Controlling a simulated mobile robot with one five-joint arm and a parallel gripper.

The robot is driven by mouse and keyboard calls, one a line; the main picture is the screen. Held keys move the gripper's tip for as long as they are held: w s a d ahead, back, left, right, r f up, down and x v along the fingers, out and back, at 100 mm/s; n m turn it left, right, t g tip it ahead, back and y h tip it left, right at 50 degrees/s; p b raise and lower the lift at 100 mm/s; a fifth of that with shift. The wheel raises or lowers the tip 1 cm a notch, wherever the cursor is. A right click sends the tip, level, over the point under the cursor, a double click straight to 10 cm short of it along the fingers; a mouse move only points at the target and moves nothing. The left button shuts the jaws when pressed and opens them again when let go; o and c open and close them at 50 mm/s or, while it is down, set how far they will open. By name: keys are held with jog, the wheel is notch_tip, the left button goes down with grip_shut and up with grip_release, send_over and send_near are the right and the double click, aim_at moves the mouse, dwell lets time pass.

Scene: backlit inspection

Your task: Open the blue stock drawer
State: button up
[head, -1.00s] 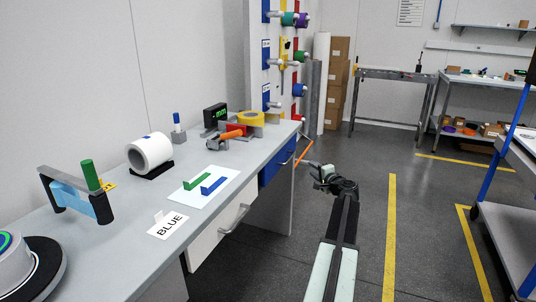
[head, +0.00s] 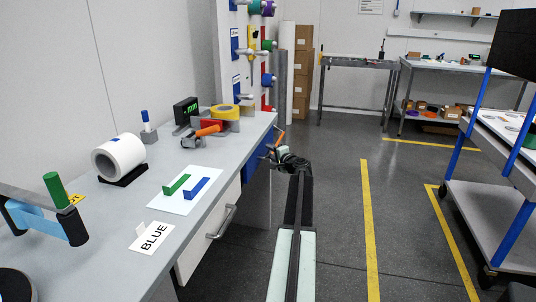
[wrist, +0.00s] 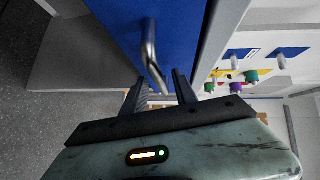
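The blue drawer front (head: 255,165) is under the far end of the grey bench, and it looks closed. In the wrist view the blue front (wrist: 115,25) fills the upper middle, with its metal bar handle (wrist: 151,50) standing out from it. My gripper (wrist: 163,88) is open, its two dark fingers apart. The handle's near end reaches toward the gap between the fingertips; I cannot tell whether they touch. In the head view my gripper (head: 279,150) is beside the blue front, and my wrist hides part of the handle there.
A white drawer (head: 208,238) with a metal handle is nearer under the bench (head: 110,205). A BLUE card (head: 152,236), a tape roll (head: 120,157) and a white sheet with green and blue pieces lie on top. A blue-posted cart (head: 505,235) stands right. The aisle floor is clear.

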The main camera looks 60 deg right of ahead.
jog(key=shift+w+d, duration=0.25)
jog(key=shift+w, duration=0.3)
grip_shut()
dwell(1.0)
